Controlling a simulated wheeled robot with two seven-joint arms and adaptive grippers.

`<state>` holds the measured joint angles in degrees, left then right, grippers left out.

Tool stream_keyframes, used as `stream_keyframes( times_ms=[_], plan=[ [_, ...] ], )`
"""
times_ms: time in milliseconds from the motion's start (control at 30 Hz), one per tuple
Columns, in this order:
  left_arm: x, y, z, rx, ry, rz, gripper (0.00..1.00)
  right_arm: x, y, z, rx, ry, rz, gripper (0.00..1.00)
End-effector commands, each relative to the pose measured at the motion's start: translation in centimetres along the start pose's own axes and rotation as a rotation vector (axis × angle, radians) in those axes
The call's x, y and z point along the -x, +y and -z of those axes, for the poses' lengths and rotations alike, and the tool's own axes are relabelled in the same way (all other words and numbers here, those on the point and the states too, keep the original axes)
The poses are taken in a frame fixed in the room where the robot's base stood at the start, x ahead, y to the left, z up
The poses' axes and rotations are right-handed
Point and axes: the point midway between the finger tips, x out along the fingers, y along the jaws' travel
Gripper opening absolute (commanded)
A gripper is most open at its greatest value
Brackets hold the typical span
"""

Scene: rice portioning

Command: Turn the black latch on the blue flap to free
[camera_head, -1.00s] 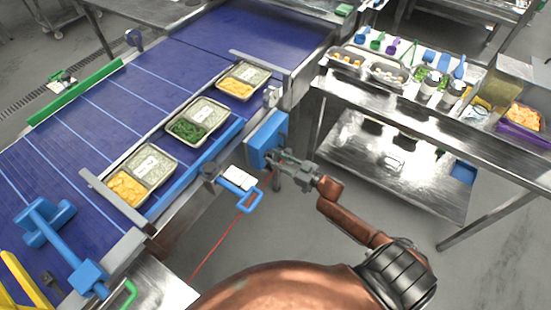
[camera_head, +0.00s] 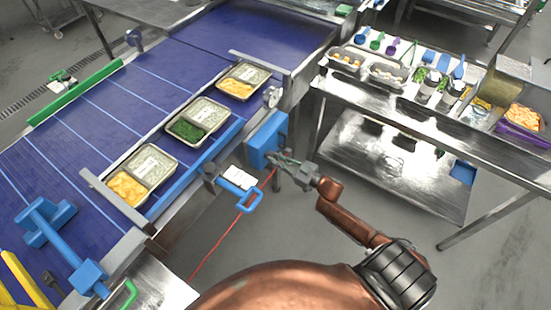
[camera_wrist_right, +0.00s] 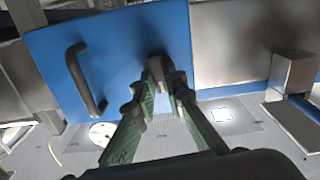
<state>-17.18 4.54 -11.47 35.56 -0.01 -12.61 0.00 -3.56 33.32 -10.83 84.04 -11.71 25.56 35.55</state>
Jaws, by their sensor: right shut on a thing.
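The blue flap (camera_head: 265,138) stands at the side of the conveyor in the head view and fills the upper left of the right wrist view (camera_wrist_right: 112,45). The black latch (camera_wrist_right: 155,60) is on the flap's face, partly hidden by my fingertips. My right gripper (camera_head: 276,160) reaches the flap from the right. In the right wrist view my right gripper (camera_wrist_right: 164,80) is shut on the latch, its green-lined fingers either side of it. A black handle (camera_wrist_right: 84,80) is on the flap, left of the latch. My left gripper is not in view.
A blue pull handle (camera_head: 250,200) with a red cord hangs from the conveyor frame near my right gripper. Trays of food (camera_head: 198,122) sit on the blue belt (camera_head: 110,95). A steel table (camera_head: 410,115) stands at the right. The floor between is clear.

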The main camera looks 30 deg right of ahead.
Motion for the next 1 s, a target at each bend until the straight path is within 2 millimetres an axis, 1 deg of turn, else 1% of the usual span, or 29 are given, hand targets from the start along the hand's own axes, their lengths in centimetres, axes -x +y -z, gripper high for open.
stream_keyframes(
  times_ms=[467,1000],
  plan=[
    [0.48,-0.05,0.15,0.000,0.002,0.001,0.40,-0.03,-0.20,-0.01,0.415,0.001,0.000,0.00],
    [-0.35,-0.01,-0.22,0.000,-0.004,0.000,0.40,-0.01,-0.42,-0.35,0.930,0.000,0.000,0.00]
  ],
)
